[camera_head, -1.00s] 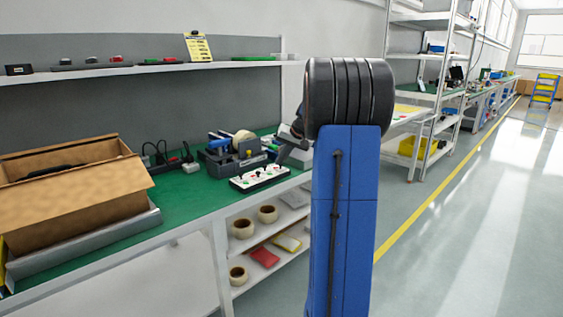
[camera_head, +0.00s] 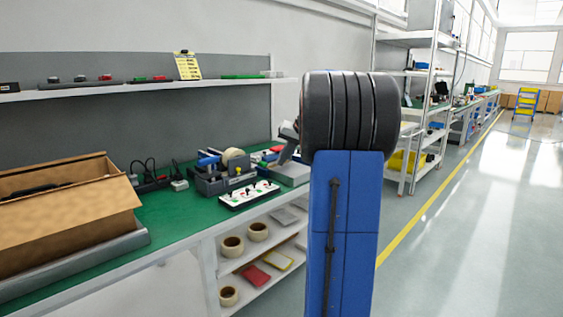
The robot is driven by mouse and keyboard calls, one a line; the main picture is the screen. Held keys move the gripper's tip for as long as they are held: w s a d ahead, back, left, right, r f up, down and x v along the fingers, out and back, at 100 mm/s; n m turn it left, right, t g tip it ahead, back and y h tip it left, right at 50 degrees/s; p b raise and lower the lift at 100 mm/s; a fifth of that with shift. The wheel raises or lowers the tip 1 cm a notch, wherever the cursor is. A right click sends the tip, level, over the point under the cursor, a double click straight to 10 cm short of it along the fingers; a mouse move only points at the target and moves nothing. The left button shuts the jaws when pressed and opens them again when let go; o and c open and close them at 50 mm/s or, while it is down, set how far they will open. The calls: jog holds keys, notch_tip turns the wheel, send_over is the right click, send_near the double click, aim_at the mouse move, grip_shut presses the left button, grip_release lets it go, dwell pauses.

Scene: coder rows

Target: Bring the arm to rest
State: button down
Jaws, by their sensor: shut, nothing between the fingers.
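My own arm stands upright in the middle of the picture, with a blue link (camera_head: 342,235) below and a thick black ribbed joint (camera_head: 350,112) on top. The rest of the arm beyond this joint does not show. My gripper is not seen; the arm itself may hide it. No held object shows.
A green-topped workbench (camera_head: 185,215) is on the left with an open cardboard box (camera_head: 70,205), a tape dispenser (camera_head: 225,172), a white button panel (camera_head: 249,194) and a grey device (camera_head: 290,172). A shelf (camera_head: 150,88) runs above. The floor (camera_head: 470,230) at right is clear.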

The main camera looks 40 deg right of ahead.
dwell(0.4)
jog(key=s+a+f+n+g, duration=0.1)
jog(key=s+a, duration=0.2)
jog(key=a, duration=0.6)
jog(key=s+a+f+n, duration=0.1)
jog(key=s+a, duration=0.3)
jog(key=a, duration=0.5)
jog(key=s+a+f+n+g, duration=0.1)
jog(key=s+a+n, duration=0.15)
jog(key=a, duration=0.65)
jog(key=s+a+f+n, duration=0.1)
jog(key=s+a+f, duration=0.5)
jog(key=s, duration=0.4)
jog(key=s+a+f+n, duration=0.2)
jog(key=s+a+f, duration=0.4)
jog(key=s, duration=0.5)
jog(key=shift+s+a+f+h, duration=0.3)
jog(key=shift+a+h, duration=0.1)
jog(key=shift+a, duration=0.65)
